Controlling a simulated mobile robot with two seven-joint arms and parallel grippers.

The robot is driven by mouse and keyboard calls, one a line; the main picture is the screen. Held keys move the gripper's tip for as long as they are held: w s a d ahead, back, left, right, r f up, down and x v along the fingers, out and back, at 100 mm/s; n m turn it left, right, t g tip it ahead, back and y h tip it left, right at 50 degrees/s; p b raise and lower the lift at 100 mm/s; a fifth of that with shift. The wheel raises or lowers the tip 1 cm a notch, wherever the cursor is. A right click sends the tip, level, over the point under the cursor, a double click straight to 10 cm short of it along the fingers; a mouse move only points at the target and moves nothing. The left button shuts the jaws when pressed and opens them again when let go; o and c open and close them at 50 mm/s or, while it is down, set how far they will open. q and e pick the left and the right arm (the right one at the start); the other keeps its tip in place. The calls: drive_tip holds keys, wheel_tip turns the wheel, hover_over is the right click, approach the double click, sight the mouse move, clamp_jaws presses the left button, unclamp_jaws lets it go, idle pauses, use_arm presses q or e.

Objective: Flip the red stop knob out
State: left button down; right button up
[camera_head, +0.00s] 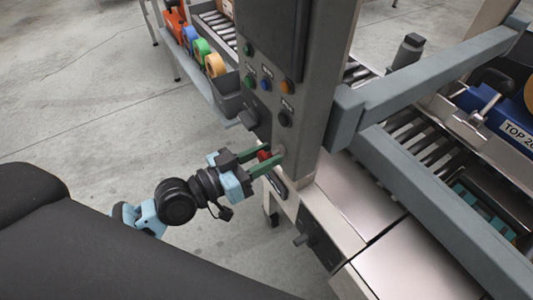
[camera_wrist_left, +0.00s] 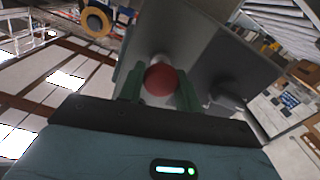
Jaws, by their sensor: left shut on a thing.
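The red stop knob (camera_head: 264,155) sits low on the side of the grey machine column (camera_head: 318,110) in the head view. My left gripper (camera_head: 266,160) comes in from the left with its green fingers around the knob. In the left wrist view the round red knob (camera_wrist_left: 161,80) lies between the two green fingers of my left gripper (camera_wrist_left: 160,90), with its pale stem behind it. The left gripper is shut on the knob. The fingers partly hide the knob in the head view. My right gripper is not in view.
Several coloured buttons (camera_head: 266,85) and a dark knob (camera_head: 284,118) sit on the column above. A grey bin (camera_head: 228,95) and tape rolls (camera_head: 202,48) stand behind. A grey beam (camera_head: 430,75) and roller conveyor lie to the right. Bare floor (camera_head: 90,110) is clear at left.

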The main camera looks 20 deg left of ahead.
use_arm(q)
drive_tip(key=shift+v, duration=0.95)
drive_tip(key=shift+f, duration=0.1)
drive_tip(key=c, duration=1.3)
unclamp_jaws()
drive_tip(key=shift+c, duration=0.2)
drive_tip(key=o, duration=0.3)
drive_tip(key=shift+o, duration=0.2)
drive_tip(key=b+v, duration=0.1)
drive_tip(key=v, duration=0.7)
